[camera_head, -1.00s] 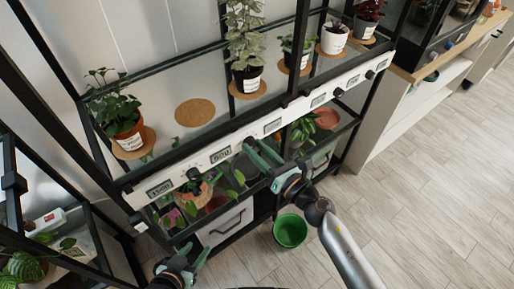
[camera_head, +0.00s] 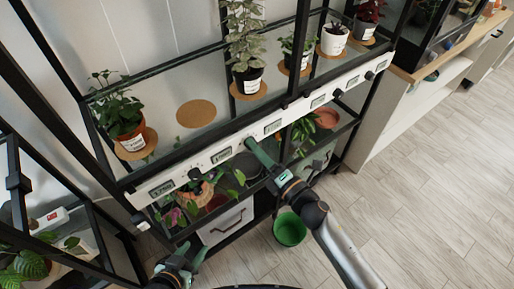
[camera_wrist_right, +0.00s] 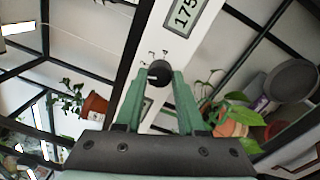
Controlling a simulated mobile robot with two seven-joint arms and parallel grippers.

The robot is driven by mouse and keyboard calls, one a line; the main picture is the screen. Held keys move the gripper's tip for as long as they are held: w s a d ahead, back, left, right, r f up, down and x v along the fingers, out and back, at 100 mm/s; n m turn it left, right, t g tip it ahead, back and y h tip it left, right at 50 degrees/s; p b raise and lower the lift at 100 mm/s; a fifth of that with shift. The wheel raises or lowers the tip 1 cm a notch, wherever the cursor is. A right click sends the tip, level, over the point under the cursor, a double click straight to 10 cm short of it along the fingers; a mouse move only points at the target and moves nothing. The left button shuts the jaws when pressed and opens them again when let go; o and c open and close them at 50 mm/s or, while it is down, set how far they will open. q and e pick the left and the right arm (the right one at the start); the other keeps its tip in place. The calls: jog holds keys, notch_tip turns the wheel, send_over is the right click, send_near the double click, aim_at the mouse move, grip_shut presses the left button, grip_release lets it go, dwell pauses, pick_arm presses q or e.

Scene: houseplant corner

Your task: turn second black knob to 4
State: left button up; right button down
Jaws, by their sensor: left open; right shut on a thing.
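A white control strip (camera_head: 240,138) with small displays and black knobs runs along the shelf front. One black knob (camera_head: 194,173) is visible near its left end. My right gripper (camera_head: 250,143) reaches the strip right of that knob and hides the spot behind its fingers. In the right wrist view, a round black knob (camera_wrist_right: 158,73) with a white pointer line sits between my green fingertips (camera_wrist_right: 161,92), which are shut on it. The pointer lies toward the left; the dial marks are too small to read. My left gripper (camera_head: 183,262) is open and empty, low in the head view.
Further knobs (camera_head: 338,92) sit along the strip to the right. Potted plants (camera_head: 127,125) stand on the shelf above. Below are a grey dish (camera_head: 247,166), a white drawer (camera_head: 226,222) and a green bucket (camera_head: 290,229). The floor at right is clear.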

jog(key=m+p, duration=0.3)
jog(key=m, duration=0.7)
jog(key=m+h+p, duration=0.1)
jog(key=m+p, duration=0.2)
jog(key=m, duration=0.7)
jog(key=shift+r+t, duration=0.15)
jog(key=shift+t, duration=0.15)
jog(key=shift+m, duration=0.5)
jog(key=c, duration=0.5)
grip_release()
jog(key=shift+s, duration=0.1)
jog(key=v, duration=1.2)
jog(key=shift+s+d, duration=0.15)
jog(key=shift+s, duration=0.05)
